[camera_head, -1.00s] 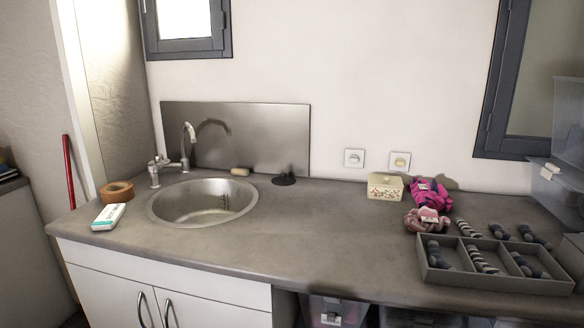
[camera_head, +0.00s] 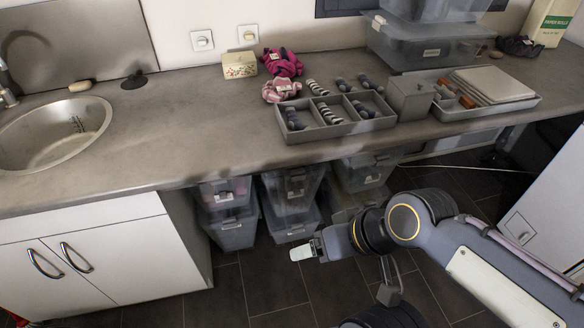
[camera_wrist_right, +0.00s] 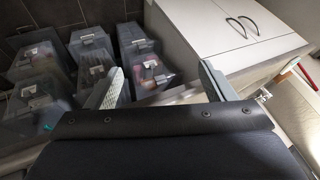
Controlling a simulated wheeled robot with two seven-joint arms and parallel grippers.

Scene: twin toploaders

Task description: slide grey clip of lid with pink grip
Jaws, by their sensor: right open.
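Translucent lidded boxes stand stacked on the dark floor under the counter, one stack at the left (camera_head: 232,230), one in the middle (camera_head: 292,220) and one at the right. Grey clips show on their fronts, but I cannot make out a lid with a pink grip. My left gripper is not in view.
The counter (camera_head: 190,120) overhangs the boxes. A white cabinet (camera_head: 100,255) stands left of them. A grey divided tray (camera_head: 335,125) and a second tray (camera_head: 490,112) lie on top. The dark tiled floor (camera_head: 275,285) in front is clear.

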